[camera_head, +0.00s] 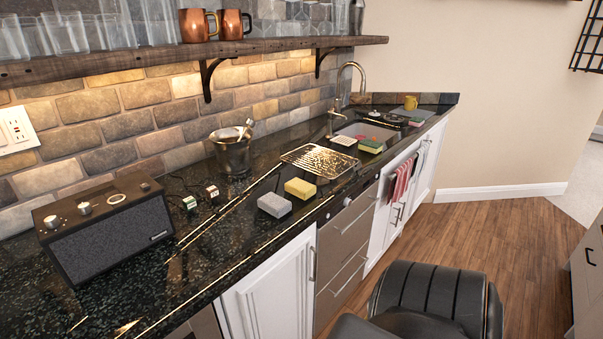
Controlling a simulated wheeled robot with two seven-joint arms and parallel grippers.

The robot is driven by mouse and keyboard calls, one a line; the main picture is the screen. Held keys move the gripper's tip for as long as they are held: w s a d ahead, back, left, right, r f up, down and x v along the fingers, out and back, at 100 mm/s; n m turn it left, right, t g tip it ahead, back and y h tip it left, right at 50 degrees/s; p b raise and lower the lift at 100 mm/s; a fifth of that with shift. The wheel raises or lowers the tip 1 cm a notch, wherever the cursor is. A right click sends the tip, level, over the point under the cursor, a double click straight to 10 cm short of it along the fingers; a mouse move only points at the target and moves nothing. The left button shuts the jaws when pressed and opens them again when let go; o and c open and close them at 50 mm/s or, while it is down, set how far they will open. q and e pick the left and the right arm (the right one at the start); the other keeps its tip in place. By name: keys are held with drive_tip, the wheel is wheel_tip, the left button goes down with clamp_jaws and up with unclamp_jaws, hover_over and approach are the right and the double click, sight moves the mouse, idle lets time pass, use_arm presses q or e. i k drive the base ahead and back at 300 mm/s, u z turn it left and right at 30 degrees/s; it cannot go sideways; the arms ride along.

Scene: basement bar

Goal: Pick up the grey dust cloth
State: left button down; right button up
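A small grey block-shaped item (274,204), which looks like the folded grey dust cloth, lies on the dark speckled counter (215,262) near its front edge. A yellow block (300,188), similar in size, lies just behind it to the right; a narrow gap seems to separate them. Neither of my grippers shows in the head view.
A radio (105,228) stands at the left, with a metal bucket (233,152) behind the grey item. A wire rack (319,160) lies beyond the yellow block. A faucet (342,95) rises by the sink. A black padded seat (432,290) stands before the cabinets.

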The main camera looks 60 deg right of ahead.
sight(274, 205)
drive_tip(key=k, duration=0.25)
drive_tip(key=z, duration=0.95)
drive_tip(key=i, duration=0.45)
drive_tip(key=u, duration=0.05)
